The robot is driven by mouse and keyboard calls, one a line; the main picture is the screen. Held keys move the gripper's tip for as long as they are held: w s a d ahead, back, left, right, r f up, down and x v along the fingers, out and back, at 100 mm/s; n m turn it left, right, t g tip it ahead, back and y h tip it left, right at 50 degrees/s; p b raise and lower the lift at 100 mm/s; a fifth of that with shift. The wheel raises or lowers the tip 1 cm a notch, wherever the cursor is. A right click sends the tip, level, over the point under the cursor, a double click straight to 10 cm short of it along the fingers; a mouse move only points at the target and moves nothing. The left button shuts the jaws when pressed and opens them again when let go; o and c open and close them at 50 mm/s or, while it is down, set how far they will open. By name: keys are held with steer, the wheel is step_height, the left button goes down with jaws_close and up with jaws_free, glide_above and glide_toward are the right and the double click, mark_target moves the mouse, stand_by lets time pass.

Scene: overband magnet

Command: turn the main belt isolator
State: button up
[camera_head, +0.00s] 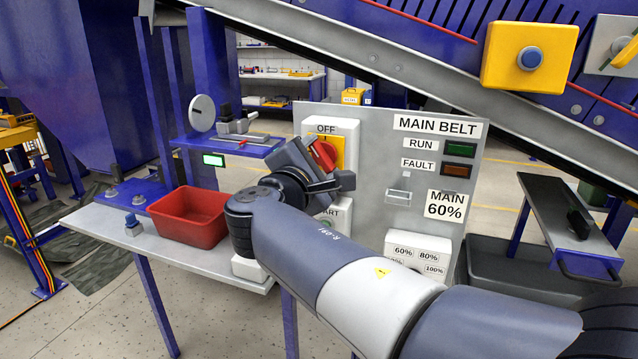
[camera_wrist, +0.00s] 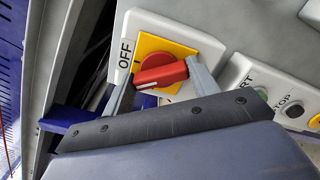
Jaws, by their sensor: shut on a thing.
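The main belt isolator is a red rotary handle (camera_wrist: 160,75) on a yellow plate (camera_wrist: 150,45), set in a pale box marked OFF. In the head view the red handle (camera_head: 322,156) shows on the grey MAIN BELT panel (camera_head: 375,150), partly hidden by my gripper. My gripper (camera_wrist: 158,82) is shut on the red handle, with one grey finger at each end of it. In the wrist view the handle lies nearly level, tilted slightly up to the right. My gripper (camera_head: 318,170) reaches the panel from the front in the head view.
START and STOP buttons (camera_wrist: 291,109) sit beside the isolator. A speed selector box (camera_head: 417,250) is lower right on the panel. A red bin (camera_head: 190,217) stands on the grey table (camera_head: 110,229) to the left. The conveyor frame (camera_head: 400,72) slopes above the panel.

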steer(key=m+b, duration=0.4)
steer(key=b, duration=0.1)
steer(key=shift+f, duration=0.35)
steer(key=shift+r+m+b, duration=0.2)
steer(key=shift+m+b, duration=1.15)
steer(key=shift+m, duration=0.15)
steer(key=o, duration=1)
steer(key=shift+r, duration=0.1)
steer(key=v, duration=1)
steer(key=shift+s+a, duration=0.15)
steer(key=shift+s, duration=0.25)
